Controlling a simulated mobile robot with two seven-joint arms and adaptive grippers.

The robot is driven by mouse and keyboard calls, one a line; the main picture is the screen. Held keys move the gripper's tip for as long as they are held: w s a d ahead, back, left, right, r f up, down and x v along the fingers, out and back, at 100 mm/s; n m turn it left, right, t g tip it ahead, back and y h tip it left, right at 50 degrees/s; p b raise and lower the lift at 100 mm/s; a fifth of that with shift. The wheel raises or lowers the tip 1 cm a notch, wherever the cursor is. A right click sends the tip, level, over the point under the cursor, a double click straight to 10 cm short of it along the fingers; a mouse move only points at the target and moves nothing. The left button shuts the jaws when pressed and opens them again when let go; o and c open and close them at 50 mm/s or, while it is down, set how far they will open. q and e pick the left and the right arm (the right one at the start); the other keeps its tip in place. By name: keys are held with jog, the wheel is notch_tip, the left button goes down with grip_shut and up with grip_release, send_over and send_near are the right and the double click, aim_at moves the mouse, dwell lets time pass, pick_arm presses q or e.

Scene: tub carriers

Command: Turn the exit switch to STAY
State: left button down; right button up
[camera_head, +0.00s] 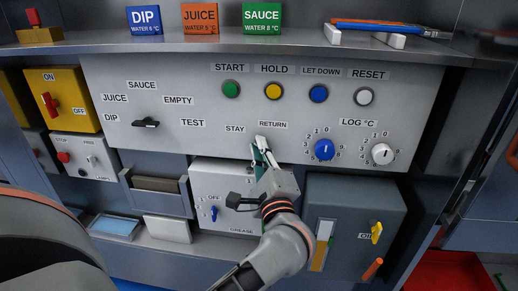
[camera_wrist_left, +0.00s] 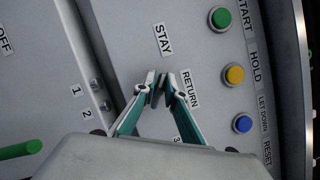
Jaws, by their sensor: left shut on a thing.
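The exit switch sits on the grey panel (camera_head: 300,100) below the STAY label (camera_head: 235,128) and RETURN label (camera_head: 272,124). Its knob is mostly hidden by my left gripper (camera_head: 261,147), which is shut on it. In the left wrist view the closed fingertips (camera_wrist_left: 160,88) meet at the panel between the STAY label (camera_wrist_left: 163,39) and the RETURN label (camera_wrist_left: 189,88). Only a small dark piece shows between the tips, so I cannot tell which label the knob points to. My right gripper is not in view.
Above are START (camera_head: 231,89), HOLD (camera_head: 273,91), LET DOWN (camera_head: 318,93) and RESET (camera_head: 364,96) buttons. A black selector (camera_head: 146,124) is at left, a blue dial (camera_head: 324,149) at right. A white box (camera_head: 207,187) and grey box (camera_head: 345,195) stand below.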

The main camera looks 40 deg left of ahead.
pick_arm(q)
jog(key=shift+d+f, duration=0.15)
jog(key=shift+f, duration=0.05)
jog(key=c, duration=2.1)
grip_release()
jog(key=shift+r, duration=0.1)
jog(key=v, duration=1.2)
jog(key=shift+w, duration=0.1)
